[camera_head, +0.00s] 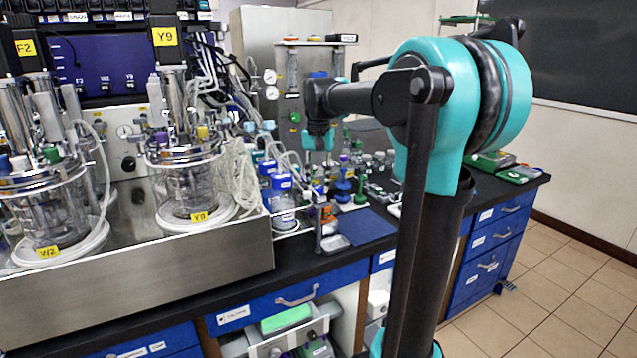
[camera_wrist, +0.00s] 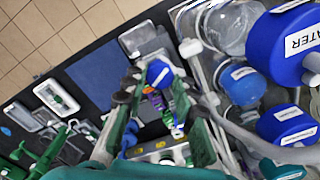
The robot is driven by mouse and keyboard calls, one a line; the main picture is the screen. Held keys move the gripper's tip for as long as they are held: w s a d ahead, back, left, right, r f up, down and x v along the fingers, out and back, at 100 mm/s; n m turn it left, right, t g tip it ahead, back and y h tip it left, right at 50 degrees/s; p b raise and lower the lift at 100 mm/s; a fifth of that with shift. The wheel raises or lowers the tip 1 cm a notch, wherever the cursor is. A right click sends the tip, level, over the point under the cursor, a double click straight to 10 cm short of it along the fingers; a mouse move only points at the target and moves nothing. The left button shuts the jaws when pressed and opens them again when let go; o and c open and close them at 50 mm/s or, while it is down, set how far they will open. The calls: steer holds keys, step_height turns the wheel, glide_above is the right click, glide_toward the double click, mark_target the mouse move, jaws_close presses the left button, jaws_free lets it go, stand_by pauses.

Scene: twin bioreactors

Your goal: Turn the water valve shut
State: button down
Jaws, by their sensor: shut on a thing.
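The water valve appears as a round blue knob with a white label (camera_wrist: 158,73) in the wrist view. It lies between the dark fingertips of my gripper (camera_wrist: 160,84), which is shut on it. The knob's label is too small to read, and the fingers hide part of its sides. In the head view my gripper (camera_head: 321,160) points down over the bench among small bottles. The valve cannot be made out clearly there.
A blue-capped bottle marked WATER (camera_wrist: 290,45) stands close on the right in the wrist view. Two glass bioreactors (camera_head: 190,185) stand left in a steel tray (camera_head: 150,275). A blue mat (camera_head: 368,226) lies near the bench's front edge. Several small bottles and tools crowd the bench.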

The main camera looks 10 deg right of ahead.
mark_target(318, 187)
steer(key=m, duration=0.5)
steer(key=shift+m, duration=0.3)
stand_by(0.4)
steer(key=c, duration=1.2)
jaws_free()
steer(key=shift+r, duration=0.1)
step_height(318, 187, up, 12)
